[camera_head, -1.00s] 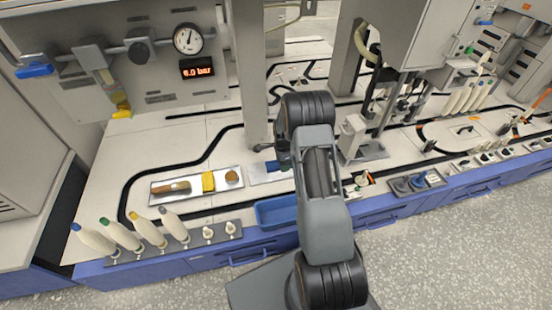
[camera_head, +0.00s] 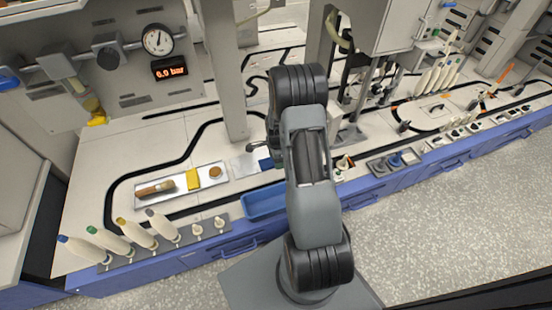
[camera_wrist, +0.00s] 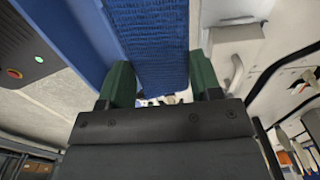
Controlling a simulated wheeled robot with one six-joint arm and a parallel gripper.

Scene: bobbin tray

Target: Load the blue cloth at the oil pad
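The blue cloth (camera_wrist: 155,45) runs between the two green fingers of my gripper (camera_wrist: 160,85) in the wrist view, with a finger against each side. In the head view the blue cloth (camera_head: 266,164) shows just left of my arm, over the right part of a pale plate (camera_head: 240,167). My arm hides the gripper there. I cannot tell whether the cloth touches the plate. No part is clearly marked as the oil pad; a round tan piece (camera_head: 215,171) on the tray to the left may be it.
The silver tray (camera_head: 143,199) also holds a brown brush (camera_head: 155,188) and a yellow block (camera_head: 193,179). A blue bin (camera_head: 262,203) sits at the front edge. A column (camera_head: 226,90) rises behind the plate.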

